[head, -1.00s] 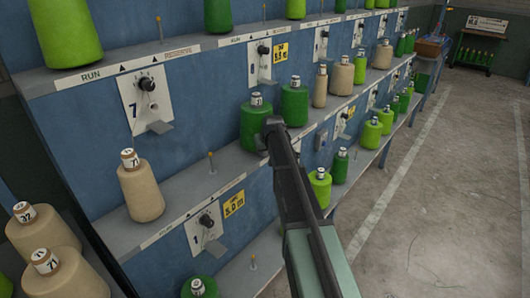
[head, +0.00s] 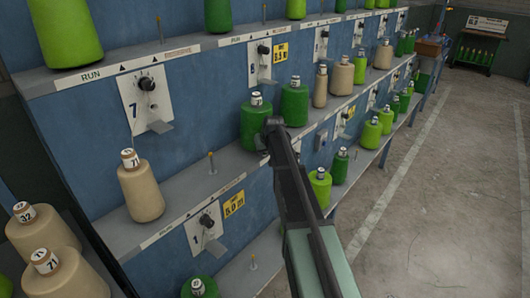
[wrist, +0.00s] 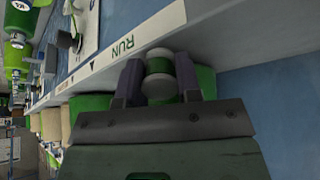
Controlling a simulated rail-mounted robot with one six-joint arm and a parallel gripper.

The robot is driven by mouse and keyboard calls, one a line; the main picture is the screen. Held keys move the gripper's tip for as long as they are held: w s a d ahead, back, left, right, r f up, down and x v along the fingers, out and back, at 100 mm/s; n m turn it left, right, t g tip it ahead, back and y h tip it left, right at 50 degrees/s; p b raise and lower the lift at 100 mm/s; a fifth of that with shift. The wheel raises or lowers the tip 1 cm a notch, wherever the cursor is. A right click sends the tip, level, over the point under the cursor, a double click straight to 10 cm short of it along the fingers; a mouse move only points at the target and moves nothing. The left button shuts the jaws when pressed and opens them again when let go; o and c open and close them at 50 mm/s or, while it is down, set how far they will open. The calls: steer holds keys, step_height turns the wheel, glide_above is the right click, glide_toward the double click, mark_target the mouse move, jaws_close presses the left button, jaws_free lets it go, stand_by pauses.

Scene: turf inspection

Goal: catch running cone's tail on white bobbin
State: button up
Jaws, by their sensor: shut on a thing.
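In the wrist view my gripper (wrist: 158,72) has one finger on each side of a small white bobbin with a dark green band (wrist: 158,88) and is shut on it. A green rounded body (wrist: 206,82) shows behind, partly hidden by the right finger. In the head view my gripper (head: 269,128) is in front of the middle shelf, at the lower right of a dark green cone (head: 252,117) with a white labelled top. The bobbin is hidden there by my arm. I cannot make out any yarn tail near the gripper.
A second dark green cone (head: 294,106) stands just right of the gripper. A tan cone (head: 140,190) stands to the left on the same shelf, below a control plate (head: 145,98) marked 7. A thin peg (head: 211,163) stands between. The floor at right is clear.

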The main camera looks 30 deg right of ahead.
steer(key=s, duration=0.4)
steer(key=shift+s+a, duration=0.2)
steer(key=shift+s, duration=0.15)
